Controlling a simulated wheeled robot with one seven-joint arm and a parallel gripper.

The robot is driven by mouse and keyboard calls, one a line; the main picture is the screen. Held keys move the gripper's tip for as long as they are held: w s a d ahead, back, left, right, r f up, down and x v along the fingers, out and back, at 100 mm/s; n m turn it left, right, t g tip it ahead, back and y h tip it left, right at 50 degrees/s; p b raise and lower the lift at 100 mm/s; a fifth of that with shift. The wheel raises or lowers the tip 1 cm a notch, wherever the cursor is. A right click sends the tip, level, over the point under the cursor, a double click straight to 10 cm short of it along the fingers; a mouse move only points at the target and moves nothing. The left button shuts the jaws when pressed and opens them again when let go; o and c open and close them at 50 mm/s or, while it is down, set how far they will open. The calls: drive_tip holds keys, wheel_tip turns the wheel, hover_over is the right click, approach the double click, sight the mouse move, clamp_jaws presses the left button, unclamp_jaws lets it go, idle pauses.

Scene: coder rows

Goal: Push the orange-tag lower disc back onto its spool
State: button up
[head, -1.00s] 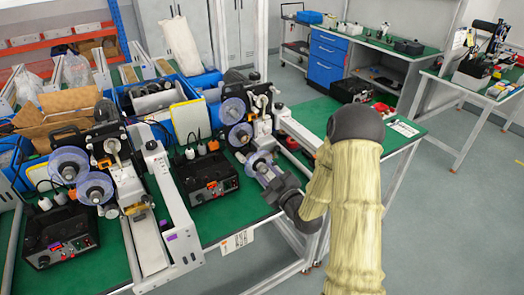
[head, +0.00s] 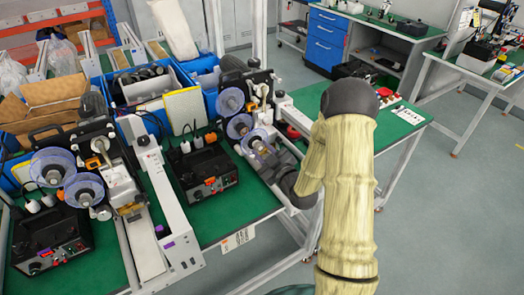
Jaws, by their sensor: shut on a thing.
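A clear bluish disc (head: 254,138) stands in front of the right coder (head: 256,88). My gripper (head: 266,151) is shut on the pale hub side of this disc and holds it upright near the coder. Just behind it and to the left is another clear disc (head: 238,126), and above that an upper disc (head: 231,100). The held disc overlaps the one behind it in the picture. I cannot tell whether it touches the coder's spool, which is hidden behind it. No tag on the held disc can be read.
A black control box (head: 205,172) stands left of my gripper on the green bench. A second coder (head: 97,165) with clear discs stands at the far left, beyond a white rail (head: 165,205). A red round thing (head: 294,132) lies right of the coder.

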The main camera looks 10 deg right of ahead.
sight(254, 142)
drive_tip(key=shift+p+x, duration=0.85)
drive_tip(key=shift+x, duration=1.75)
drive_tip(key=shift+b, duration=1.15)
drive_tip(key=shift+w+a, duration=0.2)
drive_tip(key=shift+w, duration=0.35)
idle(0.4)
drive_tip(key=o, duration=1.2)
drive_tip(key=shift+w, duration=0.1)
drive_tip(key=shift+c, duration=0.2)
